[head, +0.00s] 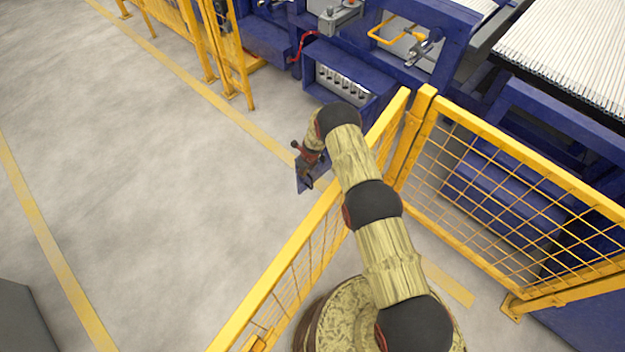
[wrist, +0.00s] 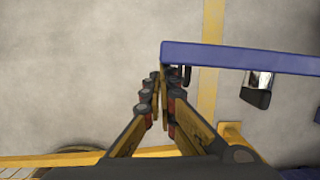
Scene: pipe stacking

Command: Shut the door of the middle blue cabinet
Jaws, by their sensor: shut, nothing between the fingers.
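The blue cabinet (head: 343,60) stands at the top middle of the head view, with its front open and a row of fittings showing inside. A blue panel, apparently its open door (head: 301,178), shows beside my gripper (head: 308,166); my arm hides much of it. In the wrist view the door (wrist: 225,55) is seen edge-on as a blue bar running right, with a dark latch-like part (wrist: 256,97) on its near side. My gripper (wrist: 158,88) is shut and empty, with its tips close to the door's left end. I cannot tell whether they touch.
Yellow mesh fencing (head: 510,165) stands right of and beneath my arm, with a corner post (head: 411,140) near the cabinet. More yellow fence (head: 228,50) stands at the top left. Blue machinery with white pipes (head: 570,45) fills the top right.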

